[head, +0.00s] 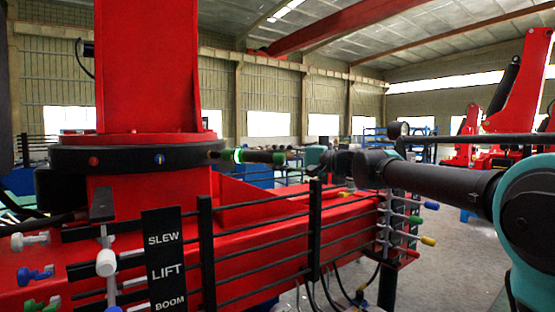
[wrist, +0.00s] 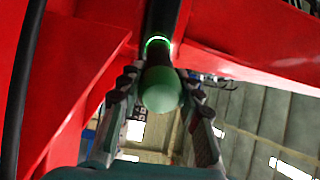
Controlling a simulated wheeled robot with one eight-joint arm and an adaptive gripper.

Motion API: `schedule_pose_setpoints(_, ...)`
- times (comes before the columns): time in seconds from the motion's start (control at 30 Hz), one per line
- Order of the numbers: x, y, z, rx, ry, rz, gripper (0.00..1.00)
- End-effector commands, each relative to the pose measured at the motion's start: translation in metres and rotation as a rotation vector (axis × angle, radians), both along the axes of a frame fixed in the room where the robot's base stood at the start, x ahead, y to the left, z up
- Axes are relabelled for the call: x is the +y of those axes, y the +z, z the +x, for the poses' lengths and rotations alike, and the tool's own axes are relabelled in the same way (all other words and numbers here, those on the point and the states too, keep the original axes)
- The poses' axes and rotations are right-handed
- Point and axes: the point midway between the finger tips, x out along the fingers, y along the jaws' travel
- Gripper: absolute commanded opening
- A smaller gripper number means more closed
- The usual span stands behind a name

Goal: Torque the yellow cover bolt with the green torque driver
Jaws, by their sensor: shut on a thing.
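The green torque driver (head: 262,156) is dark with a lit green ring and lies roughly level, its tip toward the black slew ring (head: 125,154). In the wrist view the driver's rounded green end (wrist: 162,90) faces the camera, and the lit ring shows beyond it. My gripper (head: 292,156) is shut on the driver; its two fingers also show on either side of it in the wrist view (wrist: 160,78). A small brownish spot (head: 215,155) shows on the ring's side at the driver's tip. I cannot tell whether it is the yellow cover bolt, or whether the tip touches it.
A red bolt (head: 93,161) and a blue bolt (head: 159,159) show on the ring. Below are the red crane base (head: 260,215), black rails (head: 315,225), and levers with coloured knobs (head: 428,240). A SLEW/LIFT/BOOM sign (head: 164,258) stands in front. Open floor lies to the right.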

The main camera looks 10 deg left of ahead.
Motion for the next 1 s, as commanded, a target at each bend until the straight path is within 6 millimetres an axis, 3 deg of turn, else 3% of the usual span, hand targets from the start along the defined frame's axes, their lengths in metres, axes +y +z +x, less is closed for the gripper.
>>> schedule_pose_setpoints(1.0,0.0096,0.0009,0.0018,0.001,0.000,0.002,0.00)
